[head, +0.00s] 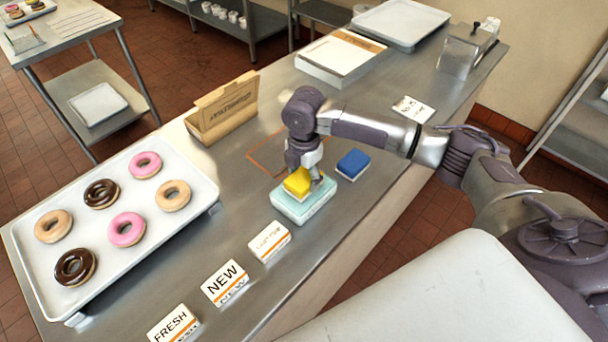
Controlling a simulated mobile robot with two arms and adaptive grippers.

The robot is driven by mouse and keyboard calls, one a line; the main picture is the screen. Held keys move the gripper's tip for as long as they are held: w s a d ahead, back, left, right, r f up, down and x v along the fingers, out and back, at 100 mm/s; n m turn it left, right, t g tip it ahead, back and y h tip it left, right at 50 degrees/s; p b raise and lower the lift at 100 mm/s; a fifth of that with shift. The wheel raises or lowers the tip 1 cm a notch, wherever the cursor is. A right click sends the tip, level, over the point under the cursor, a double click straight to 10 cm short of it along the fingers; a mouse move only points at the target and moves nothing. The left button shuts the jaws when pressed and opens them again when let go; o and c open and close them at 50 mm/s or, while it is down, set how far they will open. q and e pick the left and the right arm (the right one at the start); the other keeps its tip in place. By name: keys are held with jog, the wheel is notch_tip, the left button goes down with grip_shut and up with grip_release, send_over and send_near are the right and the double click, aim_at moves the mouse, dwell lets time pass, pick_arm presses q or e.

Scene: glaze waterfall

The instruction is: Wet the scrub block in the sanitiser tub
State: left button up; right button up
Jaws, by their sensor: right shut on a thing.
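My right gripper (309,174) points down and is shut on a yellow block (296,183), which looks like the scrub block. The block is over the pale teal sanitiser tub (291,213), within its outline as seen from here. I cannot tell whether the block's underside touches the liquid, and the gripper hides part of the block and tub. A blue block (353,162) with a white lower edge lies just right of the tub. My left gripper is not in view.
A tray of several doughnuts (195,210) stands at the left. Small label cards (225,283) line the near counter edge. A cardboard box (222,106) stands open behind. White boxes (341,57) and a metal dispenser (466,50) are at the back.

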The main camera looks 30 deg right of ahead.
aim_at(304, 176)
jog(key=shift+f, duration=0.35)
jog(key=shift+s+f+p, duration=0.1)
jog(key=shift+f+p, duration=0.05)
jog(key=shift+p, duration=0.2)
dwell(2.0)
notch_tip(304, 176, up, 5)
jog(key=p, duration=0.5)
jog(key=shift+r+p, duration=0.2)
jog(key=shift+p, duration=0.2)
jog(key=shift+r, duration=0.95)
jog(key=shift+f, duration=0.1)
